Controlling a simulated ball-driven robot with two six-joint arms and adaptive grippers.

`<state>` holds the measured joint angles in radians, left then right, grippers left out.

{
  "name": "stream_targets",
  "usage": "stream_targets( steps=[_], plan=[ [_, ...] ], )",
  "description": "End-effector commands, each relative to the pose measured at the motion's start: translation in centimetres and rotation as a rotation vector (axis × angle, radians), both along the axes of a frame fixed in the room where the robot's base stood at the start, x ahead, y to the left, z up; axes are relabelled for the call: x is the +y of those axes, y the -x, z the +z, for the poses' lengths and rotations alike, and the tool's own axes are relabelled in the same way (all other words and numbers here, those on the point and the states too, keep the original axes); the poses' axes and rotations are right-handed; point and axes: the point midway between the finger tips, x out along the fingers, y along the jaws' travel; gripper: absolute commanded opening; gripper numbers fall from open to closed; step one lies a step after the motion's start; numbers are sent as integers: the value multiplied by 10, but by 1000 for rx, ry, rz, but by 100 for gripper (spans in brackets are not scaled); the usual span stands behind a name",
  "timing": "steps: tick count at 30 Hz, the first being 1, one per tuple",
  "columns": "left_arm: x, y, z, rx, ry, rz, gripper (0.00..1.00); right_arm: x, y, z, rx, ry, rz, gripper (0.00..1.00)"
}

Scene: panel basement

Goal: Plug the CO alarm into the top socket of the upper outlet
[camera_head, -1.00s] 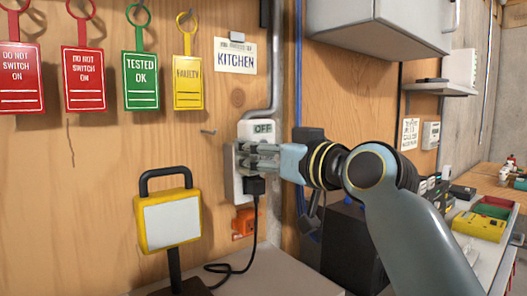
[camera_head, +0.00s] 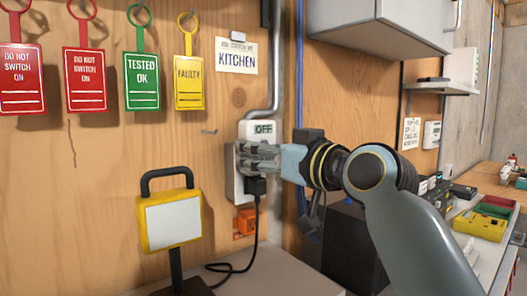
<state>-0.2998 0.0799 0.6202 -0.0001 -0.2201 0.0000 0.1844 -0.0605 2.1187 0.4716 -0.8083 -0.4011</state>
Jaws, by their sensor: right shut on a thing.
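The CO alarm (camera_head: 257,129) is a white, upright device with a small grey display reading OFF. It is against the front of the upper outlet (camera_head: 237,190), a white plate on the wooden wall. My right gripper (camera_head: 252,157) comes in from the right and is shut on the alarm. Its fingers cover the alarm's lower part and the top socket, so I cannot tell whether the prongs are fully in. A black plug (camera_head: 256,186) sits in the outlet just below the fingers. My left gripper is not in view.
An orange outlet (camera_head: 244,222) is below the white one. A black cord (camera_head: 253,240) hangs from the plug to the bench (camera_head: 285,278). A yellow work lamp (camera_head: 170,219) stands left. A grey conduit (camera_head: 272,80) runs above. Several tags, one reading FAULTY (camera_head: 188,82), hang upper left.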

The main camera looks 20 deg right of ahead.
Motion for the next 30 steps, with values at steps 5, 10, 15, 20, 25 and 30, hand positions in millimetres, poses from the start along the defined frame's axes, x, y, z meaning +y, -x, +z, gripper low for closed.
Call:
stream_targets(
  steps=[5, 10, 15, 20, 25, 30],
  plan=[
    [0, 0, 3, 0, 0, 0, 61, 0, 0, 1, -1, 0, 0, 21],
    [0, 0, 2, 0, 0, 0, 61, 0, 0, 1, -1, 0, 0, 21],
    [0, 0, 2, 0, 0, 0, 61, 0, 0, 1, -1, 0, 0, 21],
    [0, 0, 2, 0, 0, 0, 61, 0, -2, 1, -1, 0, 0, 21],
    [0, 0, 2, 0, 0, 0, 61, 1, -2, 1, -1, 1, 0, 75],
    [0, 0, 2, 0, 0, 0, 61, 1, -2, 0, 0, 0, 0, 88]
  ],
)
